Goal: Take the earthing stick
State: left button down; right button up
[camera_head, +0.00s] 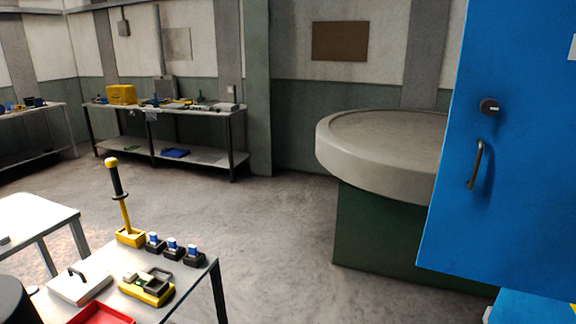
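The earthing stick (118,190) appears to be the upright yellow rod with a black grip and a yellow knob on top. It stands, leaning slightly, in a yellow block holder (131,237) at the far side of the near metal table (196,289). Nothing is touching its grip. Neither of my grippers is in view.
On the near table are several small blue-topped black blocks (173,251), a yellow-green device (148,288), a pale lidded plate (80,286) and a red tray (101,315). A blue cabinet door (507,150) fills the right. A round grey-topped pedestal (380,180) stands behind. Floor between is clear.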

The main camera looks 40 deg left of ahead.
aim_at(112, 163)
jog(key=u, duration=2.5)
jog(key=i+l, duration=0.3)
jog(key=l, duration=0.15)
jog(key=i+l+u, duration=0.15)
jog(key=i+l, duration=0.15)
jog(key=l, duration=0.1)
